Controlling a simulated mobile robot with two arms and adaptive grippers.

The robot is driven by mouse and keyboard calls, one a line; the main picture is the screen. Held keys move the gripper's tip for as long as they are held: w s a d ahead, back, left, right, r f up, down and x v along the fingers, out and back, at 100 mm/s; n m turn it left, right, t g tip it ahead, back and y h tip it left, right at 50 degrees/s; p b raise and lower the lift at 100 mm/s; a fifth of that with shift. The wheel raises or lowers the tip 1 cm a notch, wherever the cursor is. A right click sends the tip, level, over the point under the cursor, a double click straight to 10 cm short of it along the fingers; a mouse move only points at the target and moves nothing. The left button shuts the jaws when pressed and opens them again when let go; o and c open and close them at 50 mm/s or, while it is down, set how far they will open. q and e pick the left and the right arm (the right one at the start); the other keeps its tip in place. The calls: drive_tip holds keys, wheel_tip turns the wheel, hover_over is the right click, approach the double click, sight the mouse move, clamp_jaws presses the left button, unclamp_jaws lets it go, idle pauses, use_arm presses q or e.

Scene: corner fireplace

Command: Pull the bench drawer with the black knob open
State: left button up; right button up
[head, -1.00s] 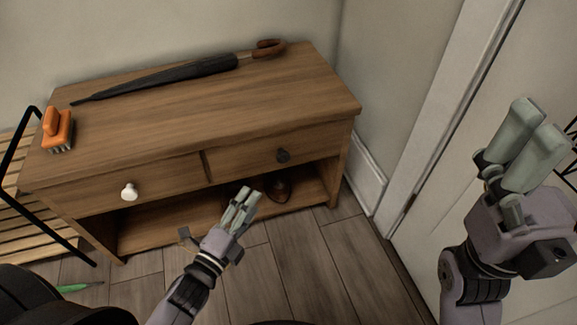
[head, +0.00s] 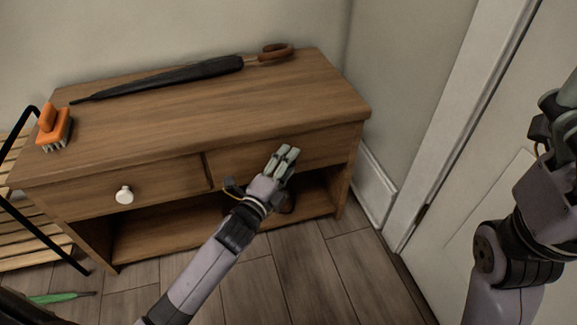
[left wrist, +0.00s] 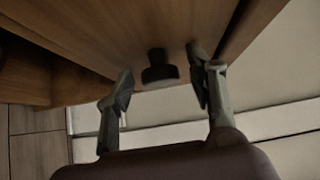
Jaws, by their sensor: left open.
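The wooden bench (head: 220,110) has two closed drawers side by side. The right drawer (head: 325,143) bears the black knob, which my left gripper hides in the head view. In the left wrist view the black knob (left wrist: 159,70) stands out from the drawer front, between and just ahead of the open fingers of my left gripper (left wrist: 160,88). The fingers do not appear to touch it. In the head view my left gripper (head: 283,158) is in front of the right drawer. My right gripper (head: 565,105) is at the right edge, partly cut off, by the white door.
The left drawer has a white knob (head: 124,195). An umbrella (head: 170,78) and an orange brush (head: 54,127) lie on the bench top. A slatted rack (head: 28,235) stands to the left. A wall and a white door (head: 470,215) are close on the right.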

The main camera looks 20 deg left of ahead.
use_arm(q)
drive_tip(key=shift+w+d, duration=0.1)
drive_tip(key=shift+w, duration=0.4)
drive_tip(key=shift+c, duration=0.6)
clamp_jaws()
